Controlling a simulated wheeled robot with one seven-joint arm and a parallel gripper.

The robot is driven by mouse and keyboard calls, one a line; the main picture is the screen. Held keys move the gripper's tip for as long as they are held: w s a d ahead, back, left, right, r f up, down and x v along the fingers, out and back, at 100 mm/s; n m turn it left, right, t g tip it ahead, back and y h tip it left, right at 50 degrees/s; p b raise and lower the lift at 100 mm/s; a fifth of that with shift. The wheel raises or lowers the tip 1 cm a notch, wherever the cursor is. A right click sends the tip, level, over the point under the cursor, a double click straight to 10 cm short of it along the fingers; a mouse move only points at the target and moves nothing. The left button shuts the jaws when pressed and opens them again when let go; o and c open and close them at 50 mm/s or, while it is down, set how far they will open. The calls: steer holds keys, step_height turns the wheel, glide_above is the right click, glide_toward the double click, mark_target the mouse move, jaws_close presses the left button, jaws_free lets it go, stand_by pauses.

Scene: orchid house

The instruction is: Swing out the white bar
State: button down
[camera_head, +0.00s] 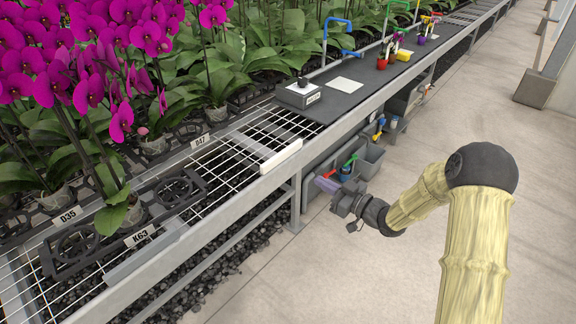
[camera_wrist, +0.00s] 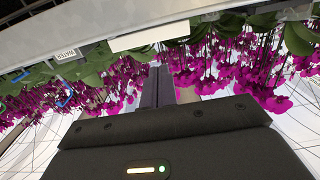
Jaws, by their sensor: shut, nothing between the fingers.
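The white bar (camera_head: 281,155) lies along the front edge of the wire-mesh bench, roughly in line with the rail. It also shows in the wrist view as a pale strip (camera_wrist: 150,37) just beyond the fingertips. My gripper (camera_head: 326,186) is in front of the bench and below its edge, a little right of the bar and apart from it. In the wrist view its two fingers (camera_wrist: 157,72) are together with nothing between them. How the bar is fixed at its ends I cannot tell.
Potted magenta orchids (camera_head: 45,50) fill the bench at left; a black tray (camera_head: 120,215) sits near the edge. A grey box (camera_head: 298,95) stands on a dark mat at right. Grey bins with tools (camera_head: 369,160) hang below the rail. The concrete floor (camera_head: 330,270) is clear.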

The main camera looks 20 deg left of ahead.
mark_target(279, 158)
steer(key=shift+a, duration=0.1)
steer(key=b+x, duration=0.1)
steer(key=x, duration=1.3)
steer(key=shift+t, duration=0.3)
